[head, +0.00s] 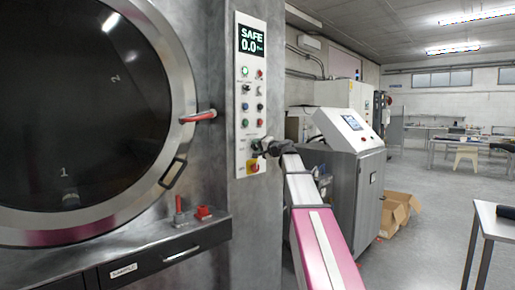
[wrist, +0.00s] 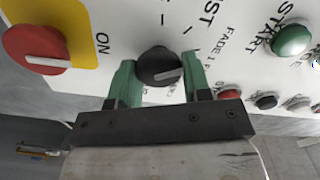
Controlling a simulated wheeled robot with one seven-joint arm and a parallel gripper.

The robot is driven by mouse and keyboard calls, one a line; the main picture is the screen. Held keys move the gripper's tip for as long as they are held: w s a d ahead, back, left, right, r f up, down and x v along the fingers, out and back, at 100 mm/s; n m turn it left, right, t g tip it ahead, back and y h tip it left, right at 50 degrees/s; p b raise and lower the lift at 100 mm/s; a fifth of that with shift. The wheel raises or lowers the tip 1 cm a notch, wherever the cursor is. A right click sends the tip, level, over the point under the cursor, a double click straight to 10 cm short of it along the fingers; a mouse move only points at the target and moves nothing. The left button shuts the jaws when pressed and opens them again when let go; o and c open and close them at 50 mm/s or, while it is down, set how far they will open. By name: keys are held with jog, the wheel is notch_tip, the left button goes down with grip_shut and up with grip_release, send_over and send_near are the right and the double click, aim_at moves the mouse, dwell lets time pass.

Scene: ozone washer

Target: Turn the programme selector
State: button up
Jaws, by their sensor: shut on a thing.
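The programme selector (wrist: 160,66) is a round black knob with a pale pointer line on the white control panel (head: 240,100). In the wrist view the line points to the right and slightly up. My gripper (wrist: 160,76) has its two green fingers on either side of the knob, shut on it. In the head view my gripper (head: 268,147) reaches the lower part of the panel from the right and largely hides the knob.
A red rotary switch on a yellow plate (wrist: 36,48) is left of the knob in the wrist view. A green START button (wrist: 291,41) and smaller buttons (wrist: 266,101) are to the right. In the head view, the round door (head: 185,80) and its red handle (head: 198,117) are left of the panel.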

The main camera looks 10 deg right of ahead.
jog(key=shift+f+m, duration=0.1)
jog(key=shift+m, duration=1.1)
jog(key=o, duration=0.9)
jog(key=v, duration=1.1)
jog(key=shift+w, duration=0.1)
